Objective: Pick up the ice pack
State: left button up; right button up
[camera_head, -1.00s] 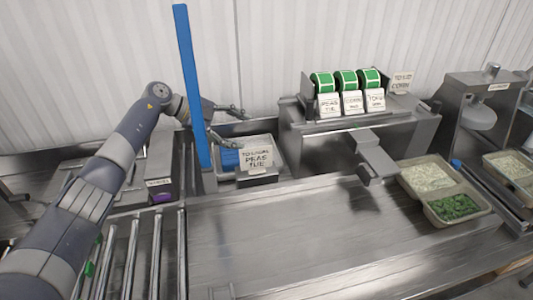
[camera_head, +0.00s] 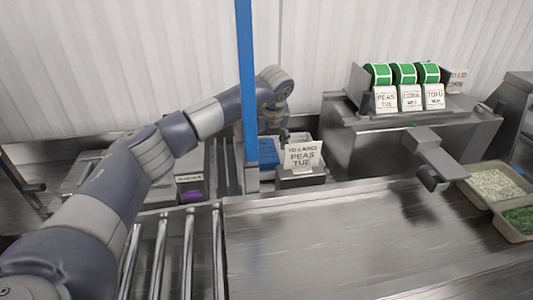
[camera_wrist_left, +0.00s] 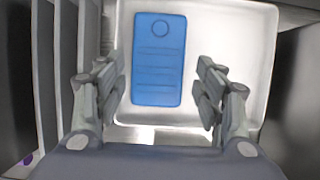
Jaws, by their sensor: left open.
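The ice pack is a flat blue slab (camera_wrist_left: 158,60) with a round mark at its top end and cross lines. It lies in a white tray (camera_wrist_left: 235,45). In the head view, part of the blue ice pack (camera_head: 268,152) shows behind the blue post and a label card. My left gripper (camera_wrist_left: 160,75) is open above the tray, with one finger on each side of the ice pack and apart from it. In the head view, the left gripper (camera_head: 284,134) points down behind the card and is partly hidden. My right gripper is not in view.
A tall blue post (camera_head: 247,90) stands close in front of my left wrist. A label card (camera_head: 302,154) stands at the tray's front. A label dispenser (camera_head: 402,75) with green rolls stands to the right. The steel table (camera_head: 330,230) in front is clear; food trays (camera_head: 497,187) sit far right.

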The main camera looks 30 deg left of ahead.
aim_at(266, 149)
pick_arm(q)
jog(key=shift+w+a+f, duration=0.2)
jog(key=shift+a+f, duration=0.05)
jog(key=shift+f, duration=0.35)
jog(key=p+x, duration=0.1)
jog(key=x, duration=0.2)
jog(key=shift+w+a+f+p, duration=0.1)
jog(key=shift+f+p, duration=0.1)
jog(key=shift+p, duration=0.2)
jog(key=shift+w+a+f, duration=0.15)
jog(key=shift+f, duration=0.3)
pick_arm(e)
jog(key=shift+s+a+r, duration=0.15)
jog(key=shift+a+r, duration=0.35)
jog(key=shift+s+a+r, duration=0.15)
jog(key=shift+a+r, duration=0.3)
pick_arm(q)
jog(key=c, duration=0.8)
jog(key=shift+r, duration=0.1)
jog(key=shift+c, duration=0.7)
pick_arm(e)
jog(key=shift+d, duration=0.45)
